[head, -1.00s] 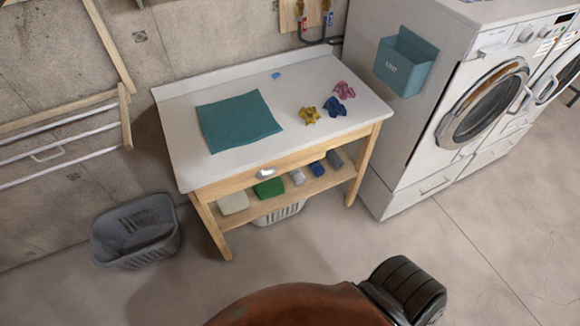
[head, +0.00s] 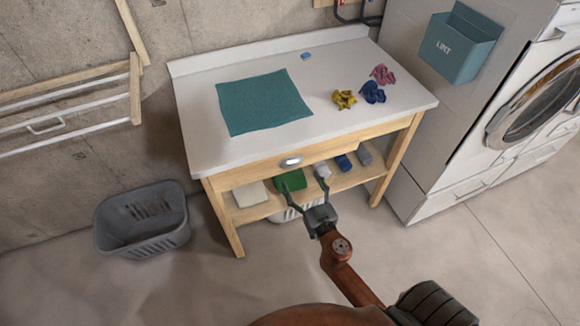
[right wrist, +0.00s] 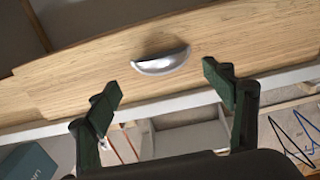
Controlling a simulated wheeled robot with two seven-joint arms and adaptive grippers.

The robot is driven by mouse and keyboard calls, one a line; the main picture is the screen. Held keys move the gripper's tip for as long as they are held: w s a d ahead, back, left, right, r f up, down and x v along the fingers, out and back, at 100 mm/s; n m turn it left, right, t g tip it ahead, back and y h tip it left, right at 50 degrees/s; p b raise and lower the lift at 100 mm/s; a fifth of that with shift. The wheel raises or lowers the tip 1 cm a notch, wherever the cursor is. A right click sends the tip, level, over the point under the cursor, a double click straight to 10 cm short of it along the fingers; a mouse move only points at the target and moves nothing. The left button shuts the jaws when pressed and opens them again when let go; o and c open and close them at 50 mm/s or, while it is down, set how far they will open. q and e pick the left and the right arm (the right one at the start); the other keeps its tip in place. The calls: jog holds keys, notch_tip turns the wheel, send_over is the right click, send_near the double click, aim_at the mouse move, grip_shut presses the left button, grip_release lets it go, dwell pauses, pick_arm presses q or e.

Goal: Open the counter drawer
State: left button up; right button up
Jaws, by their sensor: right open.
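The counter (head: 200,140) has a white top and a wooden frame. Its drawer front (head: 330,150) is wood and looks closed. A silver cup handle (head: 290,162) sits on the drawer front, and it also shows in the right wrist view (right wrist: 161,62). My right gripper (head: 302,187) is open and empty, in front of and below the handle in the head view. In the right wrist view its two fingers (right wrist: 162,82) stand apart on either side of the handle, not touching it. My left gripper is not in view.
A teal cloth (head: 262,102) and yellow, blue and pink crumpled cloths lie on the counter. Several folded items rest on the lower shelf. A grey basket (head: 142,220) stands on the floor at left. A washer (head: 530,105) with a teal lint bin (head: 460,42) stands at right.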

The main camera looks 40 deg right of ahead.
aim_at(293, 166)
jog(key=x, duration=0.7)
jog(key=shift+w+r+p, duration=0.25)
jog(key=shift+w+p, duration=0.1)
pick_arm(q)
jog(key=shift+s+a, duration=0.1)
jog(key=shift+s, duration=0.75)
pick_arm(e)
jog(key=c, duration=1.4)
jog(key=shift+a, duration=0.1)
jog(key=shift+c, duration=0.2)
